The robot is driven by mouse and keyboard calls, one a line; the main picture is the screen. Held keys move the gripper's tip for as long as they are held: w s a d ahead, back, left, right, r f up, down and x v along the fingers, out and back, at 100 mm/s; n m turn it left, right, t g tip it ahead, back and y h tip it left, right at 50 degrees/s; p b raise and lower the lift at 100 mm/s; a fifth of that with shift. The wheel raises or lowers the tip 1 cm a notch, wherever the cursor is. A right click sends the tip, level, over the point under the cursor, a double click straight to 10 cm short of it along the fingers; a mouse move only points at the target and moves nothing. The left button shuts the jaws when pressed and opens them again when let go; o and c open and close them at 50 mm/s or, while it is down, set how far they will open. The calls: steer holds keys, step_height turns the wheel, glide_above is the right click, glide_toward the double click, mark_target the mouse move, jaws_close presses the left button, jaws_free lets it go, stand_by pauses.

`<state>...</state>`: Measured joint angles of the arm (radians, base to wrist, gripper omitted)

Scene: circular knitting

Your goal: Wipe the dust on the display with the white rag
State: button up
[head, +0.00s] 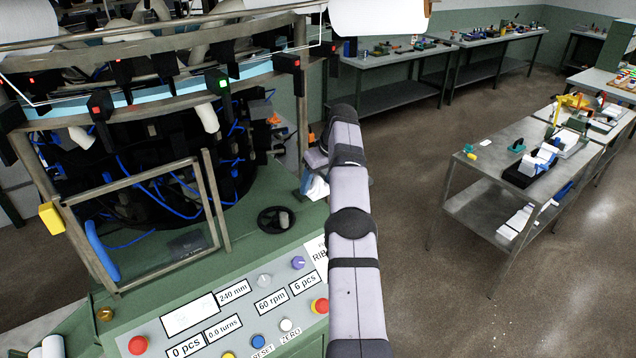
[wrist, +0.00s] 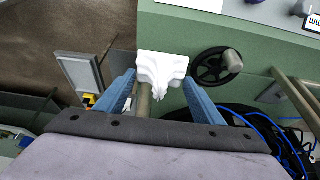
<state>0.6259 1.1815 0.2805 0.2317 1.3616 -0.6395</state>
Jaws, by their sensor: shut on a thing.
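The white rag (wrist: 162,68) hangs crumpled between the two blue fingers of my gripper (wrist: 160,92) in the wrist view. My gripper is shut on it. In the head view, the gripper (head: 311,184) is partly hidden behind my arm, with the rag (head: 318,188) showing as a small white patch beside a blue finger. The display (head: 190,314) is a pale, blank rectangle on the sloped control panel, to the lower left of the gripper and apart from it. Dust on it cannot be made out at this size.
The control panel (head: 225,335) carries labels, knobs and red buttons. A black handwheel (head: 275,220) stands on the green machine housing between gripper and panel; it also shows in the wrist view (wrist: 212,66). A metal-framed guard (head: 150,225) stands left. Workbenches (head: 510,165) are at right.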

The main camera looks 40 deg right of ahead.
steer(key=shift+r, duration=0.3)
steer(key=shift+a, duration=0.1)
steer(key=shift+w+a+r, duration=0.1)
steer(key=shift+w+a, duration=0.1)
steer(key=shift+a, duration=0.25)
steer(key=s+a+r+n+b, duration=0.1)
steer(key=s+a+n+b, duration=0.15)
steer(key=a, duration=0.65)
steer(key=s+a+r+n+g+b, duration=0.1)
steer(key=a+n, duration=0.2)
steer(key=a, duration=0.7)
steer(key=s+a+r+n+b, duration=0.1)
steer(key=a+n+b, duration=0.15)
steer(key=a, duration=0.65)
steer(key=s+a+f+n+y+b, duration=0.1)
steer(key=s+a+f+n+b, duration=0.1)
steer(key=s+a+f+n, duration=0.3)
steer(key=s+a+f+n+y+b, duration=0.2)
steer(key=s+a+n, duration=0.5)
steer(key=a+n, duration=0.7)
steer(key=shift+f+n+b, duration=0.45)
steer(key=shift+f+n, duration=0.05)
steer(key=shift+f, duration=0.9)
steer(key=shift+f, duration=0.15)
